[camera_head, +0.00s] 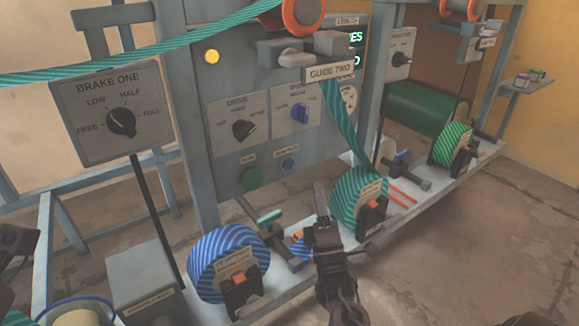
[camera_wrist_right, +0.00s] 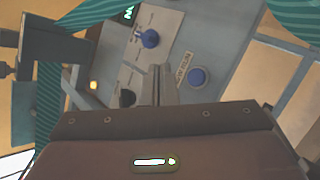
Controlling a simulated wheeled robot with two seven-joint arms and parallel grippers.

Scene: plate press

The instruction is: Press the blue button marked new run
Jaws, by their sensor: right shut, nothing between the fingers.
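The blue button (camera_head: 289,165) sits low on the grey control panel (camera_head: 225,130), under a small label and to the right of a larger green button (camera_head: 252,178). In the right wrist view the blue button (camera_wrist_right: 198,76) shows beside its label (camera_wrist_right: 184,66), right of the fingertips. My right gripper (camera_head: 320,188) is shut and empty, its fingers pointing up toward the panel, below and right of the button in the head view. Its closed fingers (camera_wrist_right: 160,72) also show in the wrist view, apart from the button.
Above the buttons are a black drive knob (camera_head: 243,129) and a blue knob (camera_head: 300,113). Green striped ribbon (camera_head: 345,135) runs down right of them. Striped rolls, blue (camera_head: 222,262) and green (camera_head: 357,196), stand on the low shelf near my right arm.

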